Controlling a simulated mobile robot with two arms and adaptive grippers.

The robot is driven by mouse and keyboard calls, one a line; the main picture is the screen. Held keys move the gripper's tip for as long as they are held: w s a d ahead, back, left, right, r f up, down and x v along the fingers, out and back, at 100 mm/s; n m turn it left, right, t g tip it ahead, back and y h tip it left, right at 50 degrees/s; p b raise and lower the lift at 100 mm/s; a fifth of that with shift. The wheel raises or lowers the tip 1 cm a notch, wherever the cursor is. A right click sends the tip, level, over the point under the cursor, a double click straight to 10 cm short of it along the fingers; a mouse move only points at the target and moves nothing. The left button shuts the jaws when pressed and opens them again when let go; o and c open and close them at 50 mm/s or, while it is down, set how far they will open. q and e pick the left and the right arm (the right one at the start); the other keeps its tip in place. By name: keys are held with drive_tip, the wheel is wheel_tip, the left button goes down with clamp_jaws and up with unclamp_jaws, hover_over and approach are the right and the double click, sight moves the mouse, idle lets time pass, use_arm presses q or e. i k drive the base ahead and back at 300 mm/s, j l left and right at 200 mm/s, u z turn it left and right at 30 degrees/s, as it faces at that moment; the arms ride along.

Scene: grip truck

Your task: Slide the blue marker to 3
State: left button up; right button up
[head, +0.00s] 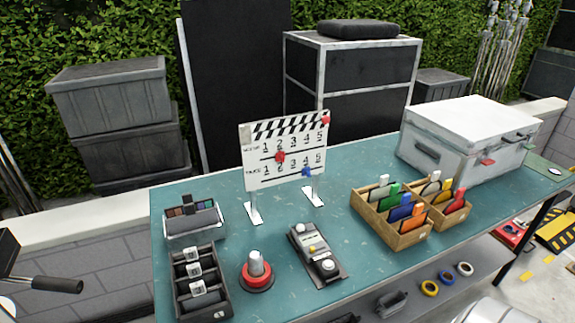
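The blue marker (306,172) sits on the lower row of a white clapperboard (253,181), at about the number 4, right of that row's 3. A red marker (280,156) sits on the upper row at about the number 2. The board has black and white stripes along its top and stands upright on two white feet on the teal table. Neither of my grippers can be made out in the head view.
On the teal table (350,158), a red-based grey knob (256,272), a grey control box (314,252) and a black tray (206,300) stand in front of the board. Wooden boxes (393,238) with coloured cards and a white case (455,145) stand right.

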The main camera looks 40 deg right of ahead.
sight(305, 171)
drive_tip(key=z, duration=1.3)
